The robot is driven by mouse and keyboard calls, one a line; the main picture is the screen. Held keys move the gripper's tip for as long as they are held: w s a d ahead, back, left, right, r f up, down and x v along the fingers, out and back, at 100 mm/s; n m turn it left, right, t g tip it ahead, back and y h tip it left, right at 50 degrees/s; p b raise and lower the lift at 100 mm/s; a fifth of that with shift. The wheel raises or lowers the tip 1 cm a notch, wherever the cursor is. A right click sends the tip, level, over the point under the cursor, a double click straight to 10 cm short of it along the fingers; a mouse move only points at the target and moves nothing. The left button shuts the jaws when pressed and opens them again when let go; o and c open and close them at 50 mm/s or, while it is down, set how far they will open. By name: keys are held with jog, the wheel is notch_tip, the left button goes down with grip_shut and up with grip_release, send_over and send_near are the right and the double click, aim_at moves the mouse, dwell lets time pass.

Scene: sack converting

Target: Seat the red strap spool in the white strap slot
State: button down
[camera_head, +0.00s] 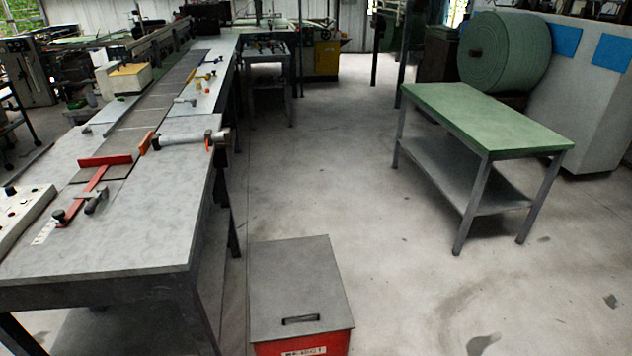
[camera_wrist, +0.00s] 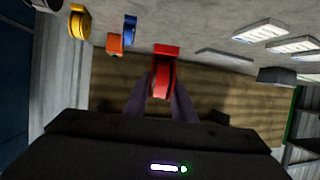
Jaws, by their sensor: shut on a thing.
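My gripper (camera_wrist: 162,88) shows in the wrist view, its two dark fingers shut on the sides of a red spool (camera_wrist: 163,74). The red spool has a rounded body and a flat red piece at its upper end in the picture. I cannot tell whether it touches anything beyond the fingers. The gripper and this spool cannot be made out in the head view. I cannot identify the white strap slot in either view.
The wrist view shows yellow (camera_wrist: 78,22), orange (camera_wrist: 115,44) and blue (camera_wrist: 130,30) pieces at upper left. In the head view, a long grey bench (camera_head: 130,245) stands left, a lidded red bin (camera_head: 300,346) front centre, and a green-topped table (camera_head: 485,115) right. Open floor lies between.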

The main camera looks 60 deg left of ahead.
jog(key=w+a+r+n+t+y, duration=0.1)
jog(key=w+a+n+t, duration=0.3)
jog(key=w+a, duration=0.5)
jog(key=w+a+n+t+y, duration=0.1)
jog(key=w+a+n+t, duration=0.25)
jog(key=w, duration=0.95)
jog(key=w+a+r+n+t+y, duration=0.1)
jog(key=w+a+n+t, duration=0.25)
jog(key=w+a, duration=0.55)
jog(key=w+a+n+t+y, duration=0.2)
jog(key=w+a+n+y, duration=0.1)
jog(key=a, duration=0.8)
jog(key=w+a+n+t+y, duration=0.1)
jog(key=w+a+n+y, duration=0.2)
jog(key=a, duration=0.8)
jog(key=w+a+n+t+y, duration=0.2)
jog(key=w+a, duration=0.4)
jog(key=a, duration=0.5)
jog(key=shift+w+a+n+t+y, duration=0.35)
jog(key=shift+n+y, duration=0.45)
jog(key=shift+y, duration=0.3)
jog(key=shift+s+r, duration=0.1)
